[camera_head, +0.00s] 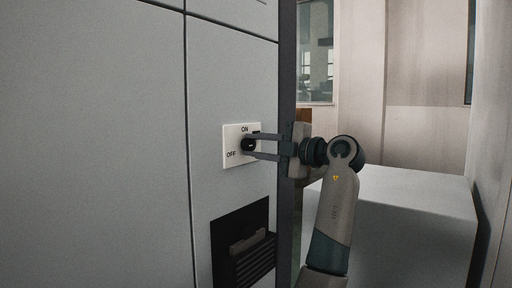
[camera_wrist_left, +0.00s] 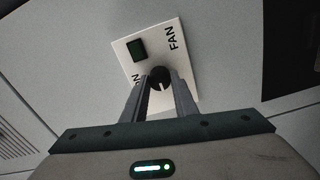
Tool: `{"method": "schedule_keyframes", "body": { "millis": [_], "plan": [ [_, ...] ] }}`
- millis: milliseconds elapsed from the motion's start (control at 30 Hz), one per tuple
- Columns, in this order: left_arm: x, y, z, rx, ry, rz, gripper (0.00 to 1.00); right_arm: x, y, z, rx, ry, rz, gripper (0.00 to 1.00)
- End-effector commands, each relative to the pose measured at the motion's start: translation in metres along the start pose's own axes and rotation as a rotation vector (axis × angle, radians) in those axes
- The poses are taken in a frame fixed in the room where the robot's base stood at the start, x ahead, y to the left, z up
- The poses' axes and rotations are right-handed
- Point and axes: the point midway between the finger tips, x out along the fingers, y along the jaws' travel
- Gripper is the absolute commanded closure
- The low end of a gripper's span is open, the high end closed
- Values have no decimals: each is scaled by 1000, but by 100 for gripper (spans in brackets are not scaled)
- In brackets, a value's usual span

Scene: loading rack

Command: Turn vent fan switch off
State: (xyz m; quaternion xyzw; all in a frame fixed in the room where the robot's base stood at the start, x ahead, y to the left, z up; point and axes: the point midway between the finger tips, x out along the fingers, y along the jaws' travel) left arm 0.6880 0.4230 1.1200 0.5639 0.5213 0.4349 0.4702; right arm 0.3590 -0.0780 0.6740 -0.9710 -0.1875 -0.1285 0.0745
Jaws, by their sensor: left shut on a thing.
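A white switch plate (camera_head: 229,141) is fixed to the grey wall panel, with "ON" printed at the top and "OFF" at its left. Its round black knob (camera_head: 248,145) sits in the middle. In the left wrist view the knob (camera_wrist_left: 160,77) carries a small pale mark, and the plate (camera_wrist_left: 152,46) shows "FAN" and a dark green indicator (camera_wrist_left: 137,49). My left gripper (camera_head: 251,147) is shut on the knob, with one finger on either side; it also shows in the left wrist view (camera_wrist_left: 160,80). The fingers partly cover the lettering. My right gripper is out of view.
A dark vent with slats (camera_head: 243,248) is set in the panel below the switch. The panel's dark edge (camera_head: 287,70) stands just right of the switch. A large grey box (camera_head: 410,215) lies beyond my arm at the right.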

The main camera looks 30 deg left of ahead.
Motion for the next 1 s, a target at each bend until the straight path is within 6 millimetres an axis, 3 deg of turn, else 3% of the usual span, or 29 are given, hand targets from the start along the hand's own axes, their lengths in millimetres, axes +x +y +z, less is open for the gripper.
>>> {"method": "schedule_keyframes", "body": {
  "millis": [100, 133, 200, 667, 867, 1000],
  "plan": [
    [1, 1, 0, -2, 0, 2, 96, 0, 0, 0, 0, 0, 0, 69],
    [1, 1, 0, -2, 0, 2, 69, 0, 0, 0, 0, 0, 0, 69],
    [1, 1, 0, -2, 0, 2, 55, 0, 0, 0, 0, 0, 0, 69],
    [-6, 0, 0, 0, -1, 1, 55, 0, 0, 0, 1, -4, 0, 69],
    [-26, 0, 0, 0, -2, 1, 55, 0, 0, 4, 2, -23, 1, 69],
    [-50, 1, 1, 0, -2, 1, 55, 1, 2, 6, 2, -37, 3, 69]
  ]
}}
